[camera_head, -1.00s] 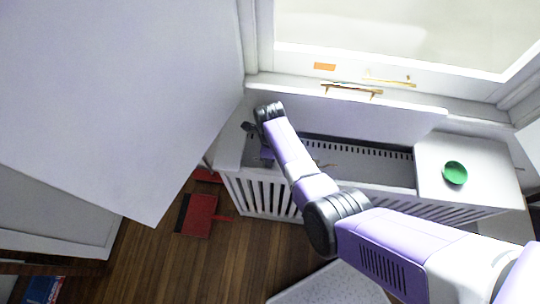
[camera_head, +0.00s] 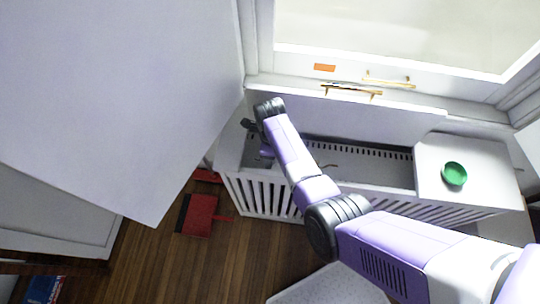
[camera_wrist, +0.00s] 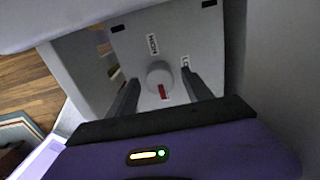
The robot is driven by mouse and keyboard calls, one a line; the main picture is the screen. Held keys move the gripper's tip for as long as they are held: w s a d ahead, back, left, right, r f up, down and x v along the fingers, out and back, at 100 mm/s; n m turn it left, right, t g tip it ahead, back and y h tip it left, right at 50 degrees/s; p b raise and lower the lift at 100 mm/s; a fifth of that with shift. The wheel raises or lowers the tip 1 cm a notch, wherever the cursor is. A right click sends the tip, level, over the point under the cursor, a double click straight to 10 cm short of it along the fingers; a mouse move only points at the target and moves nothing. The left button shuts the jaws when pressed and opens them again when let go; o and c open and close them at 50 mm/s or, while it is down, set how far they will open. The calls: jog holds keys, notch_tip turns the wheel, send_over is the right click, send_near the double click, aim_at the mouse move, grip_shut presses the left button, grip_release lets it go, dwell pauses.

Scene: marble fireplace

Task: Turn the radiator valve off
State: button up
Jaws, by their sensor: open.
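The radiator valve is a round grey knob (camera_wrist: 160,74) with a red pointer mark, on a grey panel (camera_wrist: 205,40) in the wrist view. The red mark points toward the bottom of that picture. A label reading HIGH sits above the knob, and a partly hidden label starting with L is to its right. My gripper (camera_wrist: 160,80) is open, with one dark finger on each side of the knob. I cannot tell whether either finger touches it. In the head view my gripper (camera_head: 256,138) is at the left end of the radiator cover; the knob is hidden there.
The white slatted radiator cover (camera_head: 460,212) stands under the window, its top partly open. A green bowl (camera_head: 454,174) sits on its right end. A large white panel (camera_head: 110,90) is close on the left. A red dustpan-like object (camera_head: 200,214) lies on the wooden floor.

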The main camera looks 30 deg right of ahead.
notch_tip(320, 180, up, 6)
jog(key=shift+f, duration=0.1)
dwell(0.6)
